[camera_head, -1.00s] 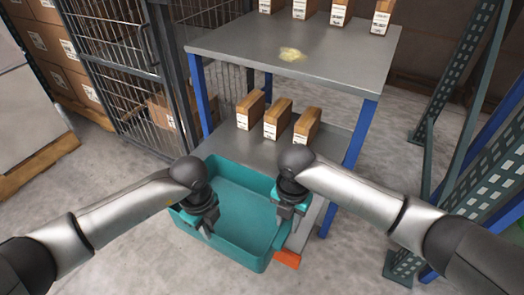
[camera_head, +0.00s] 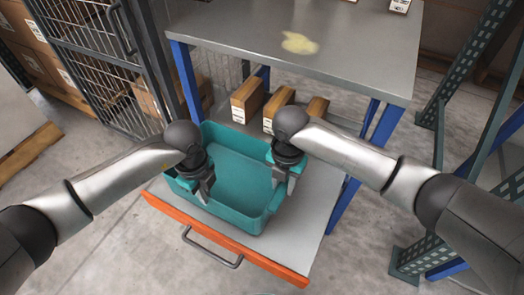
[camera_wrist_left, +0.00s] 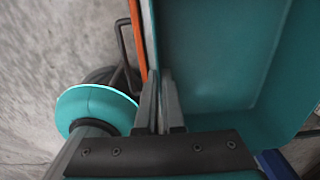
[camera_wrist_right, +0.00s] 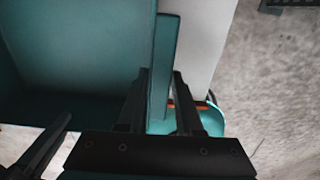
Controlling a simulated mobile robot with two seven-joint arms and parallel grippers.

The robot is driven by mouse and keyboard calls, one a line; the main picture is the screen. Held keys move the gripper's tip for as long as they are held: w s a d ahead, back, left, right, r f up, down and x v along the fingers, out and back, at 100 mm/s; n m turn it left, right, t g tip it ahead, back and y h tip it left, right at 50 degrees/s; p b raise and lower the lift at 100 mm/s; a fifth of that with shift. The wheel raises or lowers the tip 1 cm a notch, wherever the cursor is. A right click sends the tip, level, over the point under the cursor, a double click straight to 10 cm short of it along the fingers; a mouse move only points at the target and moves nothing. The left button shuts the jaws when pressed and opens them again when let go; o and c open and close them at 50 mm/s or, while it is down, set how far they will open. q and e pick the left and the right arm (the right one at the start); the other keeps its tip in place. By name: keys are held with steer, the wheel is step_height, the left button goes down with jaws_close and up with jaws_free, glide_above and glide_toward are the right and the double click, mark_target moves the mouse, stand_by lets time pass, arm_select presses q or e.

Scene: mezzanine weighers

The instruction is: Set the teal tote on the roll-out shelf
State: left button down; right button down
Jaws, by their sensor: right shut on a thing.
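The teal tote (camera_head: 235,183) is an open, empty bin, upright over the grey roll-out shelf (camera_head: 300,232), which has an orange front edge (camera_head: 230,240) and a dark handle. I cannot tell whether its bottom touches the shelf. My left gripper (camera_head: 205,190) is shut on the tote's left wall; its fingers (camera_wrist_left: 160,105) straddle the wall in the left wrist view. My right gripper (camera_head: 279,180) is shut on the right wall, which runs between its fingers (camera_wrist_right: 158,100) in the right wrist view. The shelf under the tote is hidden.
Several brown boxes (camera_head: 247,100) stand behind the tote at the lower level. A grey upper shelf (camera_head: 340,60) on blue posts (camera_head: 187,80) overhangs them. A wire cage (camera_head: 90,60) is at the left, a green rack (camera_head: 440,130) at the right. Bare shelf shows right of the tote.

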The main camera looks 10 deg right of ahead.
mark_target(211, 212)
steer(key=shift+w, duration=0.2)
arm_select(q)
steer(key=shift+w+a, duration=0.1)
steer(key=shift+w, duration=0.1)
arm_select(e)
steer(key=shift+s+d, duration=0.1)
arm_select(q)
steer(key=shift+s, duration=0.1)
arm_select(e)
steer(key=shift+f, duration=0.1)
